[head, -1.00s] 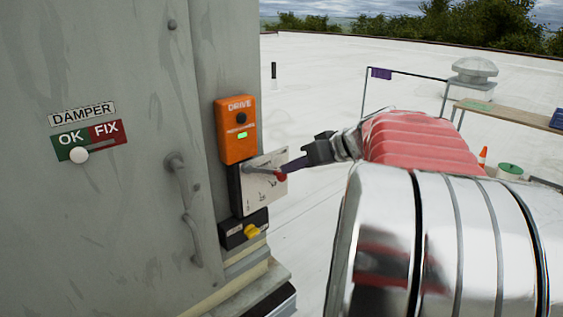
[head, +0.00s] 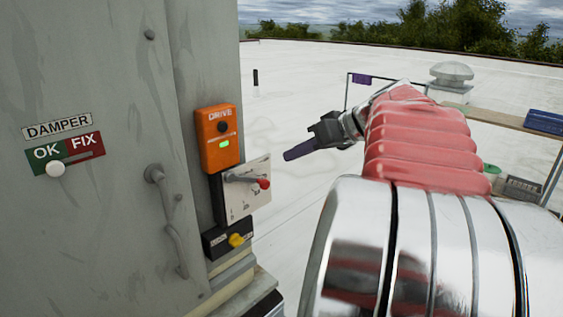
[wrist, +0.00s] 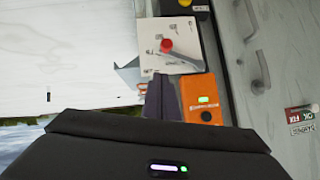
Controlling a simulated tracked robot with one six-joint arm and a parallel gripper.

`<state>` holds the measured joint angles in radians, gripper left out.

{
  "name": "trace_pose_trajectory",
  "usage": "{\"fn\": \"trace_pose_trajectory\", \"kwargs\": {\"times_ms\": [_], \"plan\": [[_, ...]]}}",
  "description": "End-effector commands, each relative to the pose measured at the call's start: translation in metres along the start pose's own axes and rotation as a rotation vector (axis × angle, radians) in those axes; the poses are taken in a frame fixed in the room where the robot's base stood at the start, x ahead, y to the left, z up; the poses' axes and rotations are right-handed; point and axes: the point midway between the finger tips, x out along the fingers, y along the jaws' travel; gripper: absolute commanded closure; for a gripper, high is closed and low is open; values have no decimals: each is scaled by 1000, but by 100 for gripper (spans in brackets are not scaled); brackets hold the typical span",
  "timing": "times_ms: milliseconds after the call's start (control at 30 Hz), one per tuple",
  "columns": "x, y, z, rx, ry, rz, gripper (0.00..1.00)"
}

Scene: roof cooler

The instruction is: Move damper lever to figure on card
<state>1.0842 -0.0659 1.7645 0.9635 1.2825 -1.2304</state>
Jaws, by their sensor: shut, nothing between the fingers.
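The damper lever (head: 245,179) is a grey bar with a red knob (head: 264,184). It points right and slightly down across a white marked plate (head: 240,203) on the cabinet's side. In the wrist view the red knob (wrist: 166,45) lies over the plate, beyond my fingers. The plate's figures are too small to read. My gripper (head: 287,155) is shut and empty, right of and above the knob, with a gap between. In the wrist view its dark fingers (wrist: 163,98) end near the plate's edge. I cannot make out a card with a figure.
An orange DRIVE box (head: 219,138) with a green light sits above the plate, a yellow knob (head: 236,240) below. A DAMPER OK/FIX sign (head: 66,153) has its white knob at OK. A handle (head: 168,215) protrudes from the cabinet. Open roof lies behind my gripper.

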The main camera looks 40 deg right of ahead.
Motion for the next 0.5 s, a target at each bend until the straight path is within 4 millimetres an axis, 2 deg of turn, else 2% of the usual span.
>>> {"fn": "trace_pose_trajectory", "kwargs": {"times_ms": [33, 200, 333, 500], "plan": [[-10, 1, 0, 0, 2, 3, 100], [-35, 2, -1, -1, 1, 2, 100], [-46, 2, 0, -1, 0, 0, 100], [-49, 1, 0, -2, -1, -1, 100]]}}
